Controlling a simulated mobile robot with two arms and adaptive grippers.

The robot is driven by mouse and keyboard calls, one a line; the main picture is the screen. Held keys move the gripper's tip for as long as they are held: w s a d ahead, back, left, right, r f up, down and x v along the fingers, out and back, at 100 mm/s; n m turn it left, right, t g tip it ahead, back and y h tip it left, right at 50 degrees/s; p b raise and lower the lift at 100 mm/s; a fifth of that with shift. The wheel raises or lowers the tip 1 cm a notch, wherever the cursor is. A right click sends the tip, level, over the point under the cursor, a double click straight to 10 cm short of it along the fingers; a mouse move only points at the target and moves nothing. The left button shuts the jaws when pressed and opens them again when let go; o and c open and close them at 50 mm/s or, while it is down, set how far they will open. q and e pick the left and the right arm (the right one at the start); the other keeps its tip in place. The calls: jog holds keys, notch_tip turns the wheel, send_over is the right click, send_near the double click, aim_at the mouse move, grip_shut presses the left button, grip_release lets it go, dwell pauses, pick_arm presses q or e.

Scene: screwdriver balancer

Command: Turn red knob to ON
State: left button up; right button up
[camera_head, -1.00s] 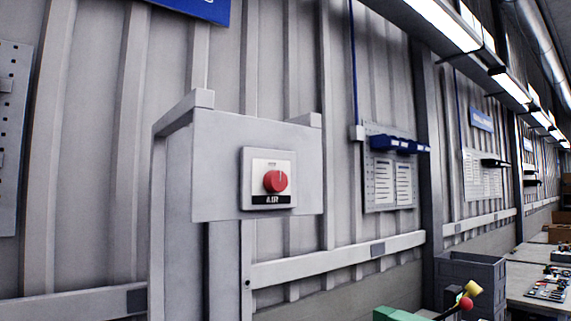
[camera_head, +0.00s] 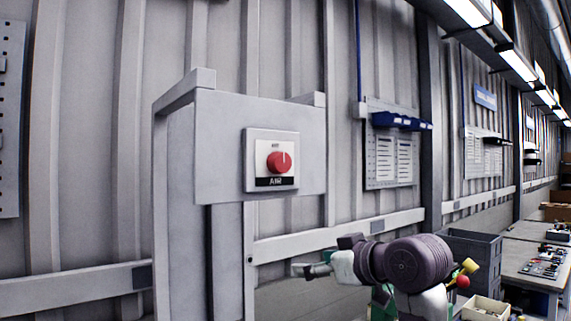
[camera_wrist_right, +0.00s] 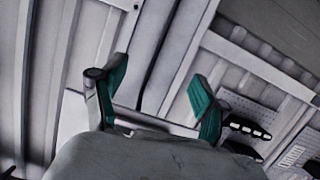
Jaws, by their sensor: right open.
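The red knob (camera_head: 279,161) sits on a white square plate (camera_head: 257,176) with a black strip reading "AIR". A pale mark on the knob points up. The plate is on a grey panel (camera_head: 222,150) on a post. My right gripper (camera_head: 303,270) is below and to the right of the knob, well apart from it. In the right wrist view its two green-padded fingers (camera_wrist_right: 160,97) are spread wide with nothing between them. The knob cannot be made out in the wrist view. My left gripper is not in view.
A horizontal rail (camera_head: 340,237) runs along the ribbed wall behind my right arm. A board with blue bins (camera_head: 400,121) hangs right of the panel. A grey crate (camera_head: 478,250) and a workbench (camera_head: 530,272) stand at the right. The space before the panel is clear.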

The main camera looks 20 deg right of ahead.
aim_at(284, 162)
jog(key=s+d+r+n+t+y, duration=0.1)
jog(key=s+r, duration=0.2)
jog(key=r, duration=0.7)
jog(key=s+r+n+t+y, duration=0.1)
jog(key=s+r+y, duration=0.15)
jog(key=r, duration=0.65)
jog(key=shift+h, duration=0.35)
jog(key=p+x, duration=0.2)
jog(key=x, duration=0.2)
jog(key=p+x, duration=0.3)
jog(key=x, duration=0.1)
jog(key=p+x, duration=0.2)
jog(key=x, duration=0.2)
jog(key=shift+w+r, duration=0.25)
jog(key=shift+r, duration=0.1)
jog(key=shift+w+a+f+t, duration=0.15)
jog(key=shift+w+t, duration=0.15)
jog(key=shift+w, duration=0.1)
jog(key=shift+c, duration=0.2)
jog(key=c, duration=1.1)
